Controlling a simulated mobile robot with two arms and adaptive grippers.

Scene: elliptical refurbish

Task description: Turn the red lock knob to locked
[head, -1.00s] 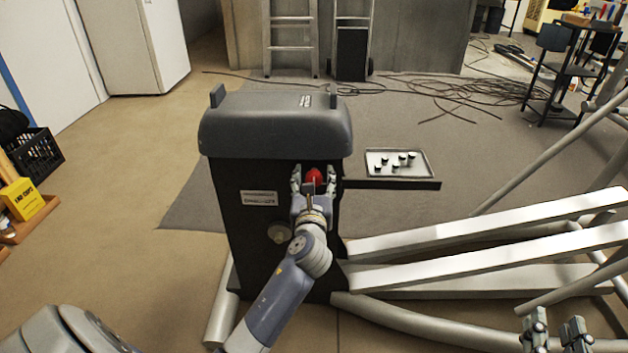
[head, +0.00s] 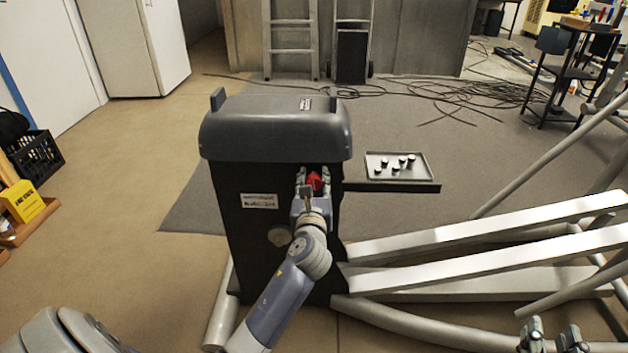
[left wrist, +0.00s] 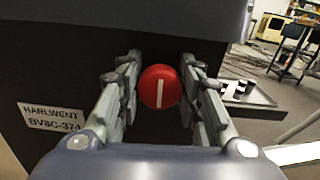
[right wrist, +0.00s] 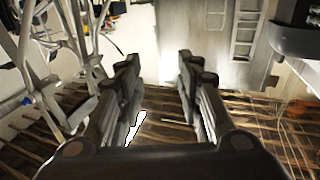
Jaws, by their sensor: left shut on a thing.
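The red lock knob (head: 314,181) is on the upper right part of the dark machine housing (head: 235,215). In the left wrist view the knob (left wrist: 158,87) is round, with a white line standing near upright on its face. My left gripper (head: 314,178) is at the knob, shut on it with one finger on each side; the fingers (left wrist: 160,62) also show in the left wrist view. My right gripper (head: 552,335) is at the lower right of the head view. Its fingers are apart and empty in the right wrist view (right wrist: 158,72).
A tray (head: 430,172) with several small dark pieces sits on a shelf right of the housing. Pale rails (head: 490,240) and tubes extend to the right. Cables (head: 450,95) lie on the floor behind.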

